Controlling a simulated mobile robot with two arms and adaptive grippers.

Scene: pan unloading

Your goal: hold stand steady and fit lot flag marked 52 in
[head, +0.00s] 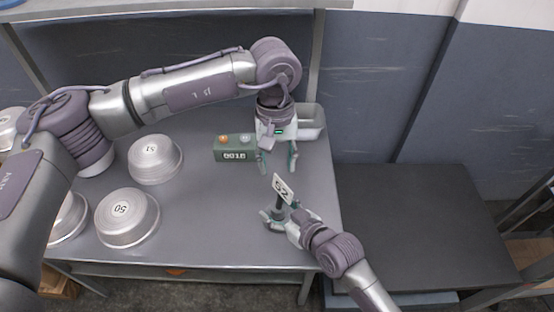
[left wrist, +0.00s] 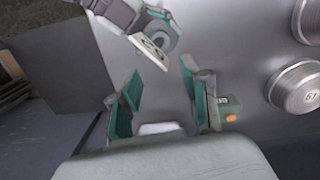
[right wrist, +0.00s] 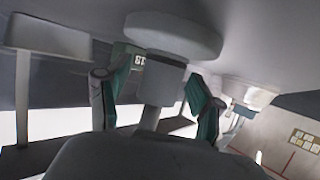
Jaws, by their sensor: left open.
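The white flag marked 52 (head: 283,187) stands tilted above a dark stand (head: 281,204) near the table's right edge. The flag's card also shows in the left wrist view (left wrist: 149,50). In the right wrist view the stand shows its round base (right wrist: 175,35), a thick collar and a thinner stem. My left gripper (head: 278,168) is open and empty, just behind the flag and apart from it. My right gripper (head: 283,216) is low at the stand, its fingers open on either side of the collar. How deep the flag's stem sits is hidden.
A green box with a number display (head: 234,149) stands left of my left gripper. A metal tray (head: 311,122) is at the back right. Upturned round pans, among them 51 (head: 155,160) and 50 (head: 127,218), fill the left side. The table's middle is clear.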

